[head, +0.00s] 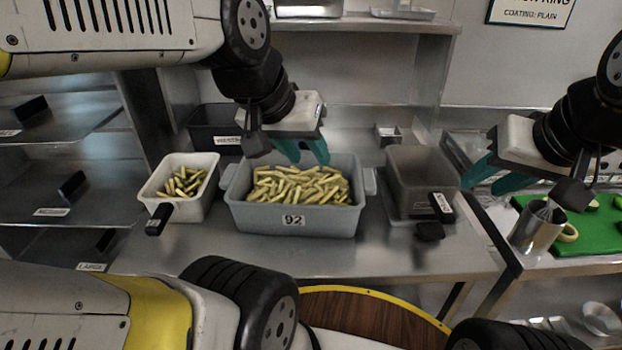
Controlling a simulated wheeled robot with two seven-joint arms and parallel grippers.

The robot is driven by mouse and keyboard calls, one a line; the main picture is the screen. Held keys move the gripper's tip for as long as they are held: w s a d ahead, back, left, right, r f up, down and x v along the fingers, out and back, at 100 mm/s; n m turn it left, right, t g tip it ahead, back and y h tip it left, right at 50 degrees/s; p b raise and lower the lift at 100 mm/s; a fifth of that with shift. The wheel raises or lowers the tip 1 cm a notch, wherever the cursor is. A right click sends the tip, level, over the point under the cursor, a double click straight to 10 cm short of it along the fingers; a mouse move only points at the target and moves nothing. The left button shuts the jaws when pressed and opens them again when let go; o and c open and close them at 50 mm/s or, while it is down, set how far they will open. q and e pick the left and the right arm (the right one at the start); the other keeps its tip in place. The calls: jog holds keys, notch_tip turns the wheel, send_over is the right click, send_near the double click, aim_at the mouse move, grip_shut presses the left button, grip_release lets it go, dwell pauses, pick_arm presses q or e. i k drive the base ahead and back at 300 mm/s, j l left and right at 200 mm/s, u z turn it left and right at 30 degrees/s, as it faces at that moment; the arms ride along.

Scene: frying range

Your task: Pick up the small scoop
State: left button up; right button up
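No scoop shows clearly as a whole. A black handle (158,220) with a small label sticks out over the front left corner of the white bin (207,203). Another black labelled handle (441,207) is at the front right of the grey-brown container (413,176). I cannot tell which, if either, belongs to the small scoop. My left gripper (306,152) has its teal fingers apart and points down over the back of the grey tub (235,212), holding nothing visible. My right gripper (494,178) is open and empty, to the right of the grey-brown container.
The grey tub marked 92 holds many fries (298,186); the white bin holds fewer fries (184,182). A metal cylinder (538,225) and a green board (590,235) are at the right. A metal shelf (360,24) stands behind.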

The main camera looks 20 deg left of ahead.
aim_at(398, 138)
jog(key=l+z, duration=0.15)
jog(key=z, duration=0.25)
jog(key=i+l+z, duration=0.1)
jog(key=z, duration=0.25)
jog(key=i+l+z, duration=0.1)
jog(key=z, duration=0.3)
jog(key=l, duration=0.1)
